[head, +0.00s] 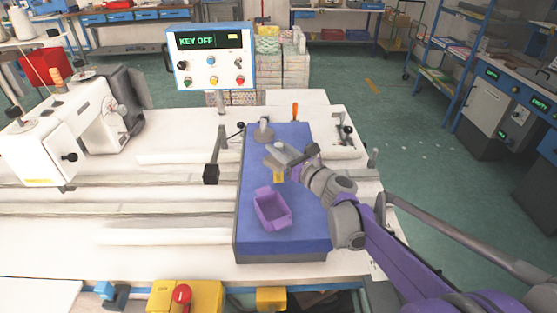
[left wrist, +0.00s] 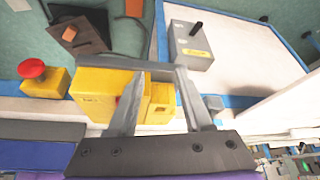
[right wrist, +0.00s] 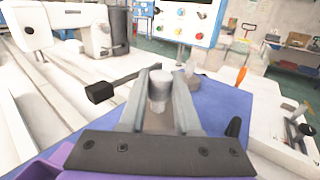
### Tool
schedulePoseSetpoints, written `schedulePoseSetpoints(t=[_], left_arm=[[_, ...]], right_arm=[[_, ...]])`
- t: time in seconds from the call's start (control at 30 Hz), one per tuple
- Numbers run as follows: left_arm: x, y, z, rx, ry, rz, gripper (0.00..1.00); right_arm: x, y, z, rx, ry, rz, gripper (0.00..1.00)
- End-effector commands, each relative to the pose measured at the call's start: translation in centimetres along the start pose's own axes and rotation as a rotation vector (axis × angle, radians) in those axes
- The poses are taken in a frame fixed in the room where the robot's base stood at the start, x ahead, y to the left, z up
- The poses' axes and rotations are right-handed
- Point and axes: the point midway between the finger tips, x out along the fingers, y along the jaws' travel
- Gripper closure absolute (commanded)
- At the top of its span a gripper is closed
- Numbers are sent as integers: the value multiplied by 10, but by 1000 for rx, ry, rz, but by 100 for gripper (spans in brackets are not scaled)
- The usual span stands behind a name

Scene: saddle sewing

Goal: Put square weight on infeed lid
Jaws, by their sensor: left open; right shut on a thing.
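My right gripper (head: 283,154) is over the far half of a blue-topped block (head: 285,232) on the white table. In the right wrist view its fingers (right wrist: 161,82) are shut on a grey cylindrical knob (right wrist: 158,88), which seems to be the square weight's handle. The weight's body is mostly hidden, and I cannot tell whether it touches the blue top. I cannot make out for certain which part is the infeed lid. My left gripper (left wrist: 156,78) shows only in its wrist view, open and empty, above a yellow box (left wrist: 105,92) at the table's front edge.
A purple open tray (head: 272,209) sits on the blue top near the front. A grey round-based post (head: 263,133) stands at its far end. A black-ended lever (head: 211,172) is at the left side. A control panel (head: 210,58) rises behind; a sewing machine (head: 95,115) stands left.

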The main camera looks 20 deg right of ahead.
Motion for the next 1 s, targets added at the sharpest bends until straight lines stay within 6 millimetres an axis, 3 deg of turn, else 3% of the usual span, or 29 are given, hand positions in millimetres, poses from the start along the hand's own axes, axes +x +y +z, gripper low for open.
schedulePoseSetpoints(t=[0.4,0.83,0.87,1.0], left_arm=[[4,0,3,0,-2,0,50],[7,0,5,0,-3,0,50],[6,0,4,0,-3,0,50],[6,0,4,0,-3,0,50]], right_arm=[[0,0,-43,1,-1,1,100],[0,0,-49,1,-1,0,100],[0,0,-48,0,0,0,63],[0,0,-48,0,0,0,39]])
